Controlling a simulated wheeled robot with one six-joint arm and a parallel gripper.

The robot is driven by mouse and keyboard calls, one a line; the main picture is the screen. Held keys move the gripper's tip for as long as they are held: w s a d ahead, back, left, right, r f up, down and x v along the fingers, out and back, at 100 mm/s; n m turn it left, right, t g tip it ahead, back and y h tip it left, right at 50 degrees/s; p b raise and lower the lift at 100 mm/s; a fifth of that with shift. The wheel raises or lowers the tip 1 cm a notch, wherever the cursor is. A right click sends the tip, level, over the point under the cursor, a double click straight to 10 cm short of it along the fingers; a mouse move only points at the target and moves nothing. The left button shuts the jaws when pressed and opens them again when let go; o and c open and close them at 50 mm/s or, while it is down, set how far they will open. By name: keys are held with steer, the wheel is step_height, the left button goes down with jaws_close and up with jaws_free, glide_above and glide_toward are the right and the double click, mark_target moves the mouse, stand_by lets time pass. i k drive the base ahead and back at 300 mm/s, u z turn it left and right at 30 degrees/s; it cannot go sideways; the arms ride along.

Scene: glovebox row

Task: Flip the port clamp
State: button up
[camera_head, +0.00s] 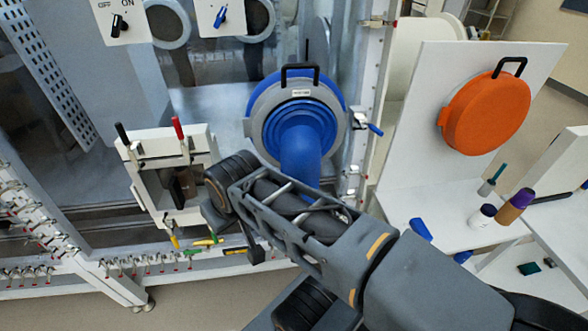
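The port clamp appears to be the small lever with a blue grip (375,129) on a white bracket at the right edge of the round glove port (338,125). The lever sticks out to the right, tilted slightly down. A blue glove (300,150) hangs from the port, and a black handle tops its ring. My arm reaches from the lower right toward the left, in front of the glove's lower end. I cannot make out my gripper's fingers; a dark piece under the arm may belong to it. Nothing of mine touches the clamp lever.
An orange round cover (486,115) with a black handle is on a white panel at right. Bottles, including a purple-capped one (515,206), stand on the shelf. A white fixture (165,150) with red and black levers stands left. Switch plates (120,20) are above.

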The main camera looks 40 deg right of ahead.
mark_target(374, 129)
steer(key=u, duration=0.05)
steer(key=k, duration=0.5)
steer(key=z, duration=0.95)
steer(key=i, duration=0.3)
steer(key=z, duration=0.75)
steer(key=k, duration=1.1)
steer(key=u, duration=0.15)
steer(key=i, duration=0.65)
steer(key=u, duration=0.1)
